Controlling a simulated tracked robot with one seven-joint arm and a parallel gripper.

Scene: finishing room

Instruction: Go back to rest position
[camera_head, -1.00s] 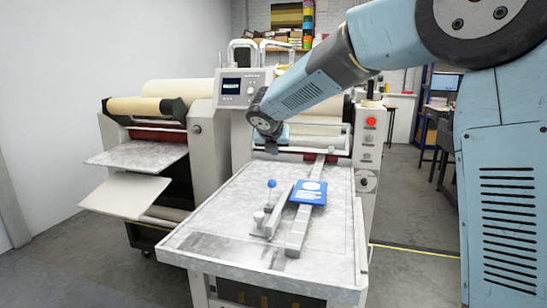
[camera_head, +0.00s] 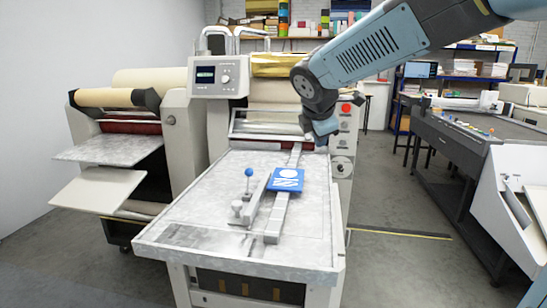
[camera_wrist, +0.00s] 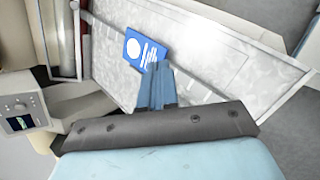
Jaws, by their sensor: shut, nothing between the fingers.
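My gripper (camera_wrist: 158,70) shows in the wrist view with its fingers together and nothing between them. In the head view my gripper (camera_head: 322,138) hangs from my bent arm above the back right of the machine's feed table (camera_head: 165,235), clear of its surface. A blue card with white print (camera_head: 287,180) lies across a grey metal bar on that table. It also shows in the wrist view (camera_wrist: 133,47), just beyond my fingertips and partly covered by them. My fingers look apart from the card, though the height between them is hard to judge.
A blue-knobbed lever (camera_head: 248,174) stands on the table left of the bar. A control box (camera_head: 219,76) rises behind it. Another roller machine (camera_head: 108,155) is at left. A long dark bench (camera_head: 450,135) stands at right, with open floor (camera_head: 395,215) between.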

